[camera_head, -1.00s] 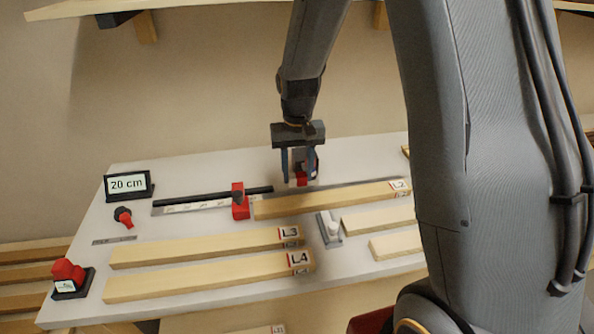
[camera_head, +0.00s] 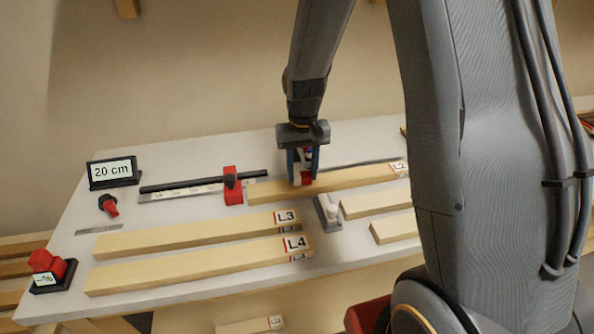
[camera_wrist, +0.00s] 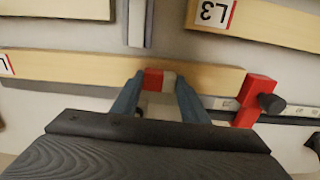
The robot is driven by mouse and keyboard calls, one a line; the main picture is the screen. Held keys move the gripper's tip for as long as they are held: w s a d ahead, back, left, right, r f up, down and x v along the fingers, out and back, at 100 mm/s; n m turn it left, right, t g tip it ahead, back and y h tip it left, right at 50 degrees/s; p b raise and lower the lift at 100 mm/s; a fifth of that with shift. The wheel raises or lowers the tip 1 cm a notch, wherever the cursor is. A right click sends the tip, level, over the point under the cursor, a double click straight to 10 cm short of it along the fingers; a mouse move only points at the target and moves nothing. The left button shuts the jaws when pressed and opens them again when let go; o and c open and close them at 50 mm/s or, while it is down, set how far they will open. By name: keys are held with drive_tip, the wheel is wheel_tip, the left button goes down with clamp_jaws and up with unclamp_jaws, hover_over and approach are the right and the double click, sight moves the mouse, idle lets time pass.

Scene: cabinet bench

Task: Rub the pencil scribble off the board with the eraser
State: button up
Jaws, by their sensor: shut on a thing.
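My gripper (camera_head: 303,182) is shut on a small red-and-white block (camera_wrist: 153,79), which looks like the eraser. It points down at the board marked L2 (camera_head: 365,175), with the block at the board's upper face; I cannot tell whether it touches. The wrist view also shows this board (camera_wrist: 80,68) running past the fingertips. No pencil scribble can be made out on it; the fingers and block cover part of the wood. Boards L3 (camera_head: 190,236) and L4 (camera_head: 190,265) lie nearer, apart from the gripper.
A red stop (camera_head: 233,188) on a ruler rail (camera_head: 180,193) stands at the L2 board's left end. A grey holder with a white piece (camera_head: 328,212) sits just in front. A "20 cm" display (camera_head: 112,171) and a red-and-black device (camera_head: 50,270) stand at left.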

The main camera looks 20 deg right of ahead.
drive_tip(key=shift+d, duration=0.45)
drive_tip(key=shift+d+b, duration=0.35)
drive_tip(key=shift+d, duration=1.15)
drive_tip(key=shift+a, duration=0.25)
drive_tip(key=shift+a+p, duration=0.5)
drive_tip(key=shift+a, duration=2.65)
wheel_tip(320, 180, up, 3)
drive_tip(key=shift+d+f+p, duration=0.15)
drive_tip(key=shift+p, duration=0.55)
drive_tip(key=shift+r+p, duration=2.05)
drive_tip(key=shift+r, duration=0.65)
